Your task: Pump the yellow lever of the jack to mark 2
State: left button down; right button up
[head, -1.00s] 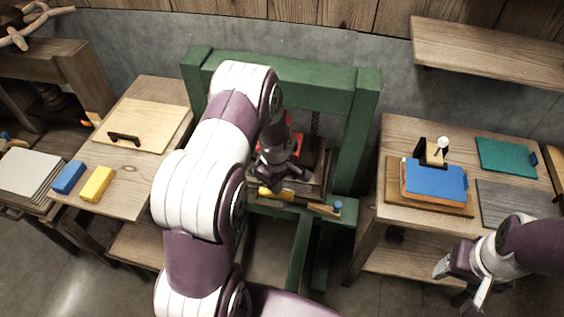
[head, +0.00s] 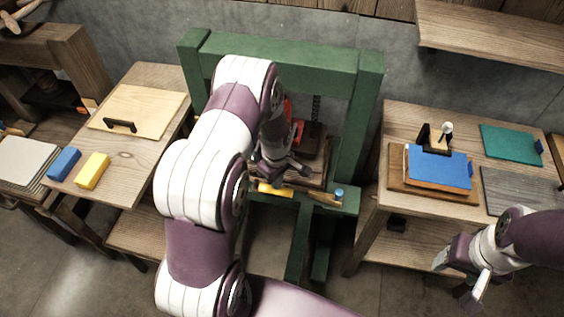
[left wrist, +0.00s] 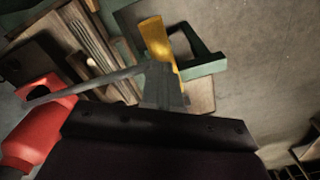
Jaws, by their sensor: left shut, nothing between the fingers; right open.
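The red jack (head: 298,128) stands in the green press frame (head: 277,52), mostly hidden behind my left arm. Part of a red body also shows in the left wrist view (left wrist: 38,118). The yellow lever (head: 272,189) sticks out at the front of the frame, and its yellow end shows in the left wrist view (left wrist: 155,42). My left gripper (head: 285,172) is shut and empty, just above and beside the lever; whether it touches the lever I cannot tell. My right gripper (head: 459,281) is open and empty, low at the right. No mark can be read.
A left table holds a wooden board with a black handle (head: 120,125), a blue block (head: 64,164) and a yellow block (head: 92,171). A right table holds a blue-topped board (head: 438,168), a stamp-like tool (head: 434,139) and a teal plate (head: 511,144). A shelf (head: 490,38) hangs above.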

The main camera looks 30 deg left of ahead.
pick_arm(q)
notch_tip(320, 180, down, 4)
jog(key=b, duration=0.2)
jog(key=shift+f+b, duration=0.15)
jog(key=shift+b, duration=0.2)
notch_tip(320, 180, up, 11)
jog(key=p, duration=0.9)
jog(key=shift+f, duration=0.1)
notch_tip(320, 180, up, 6)
jog(key=p, duration=0.4)
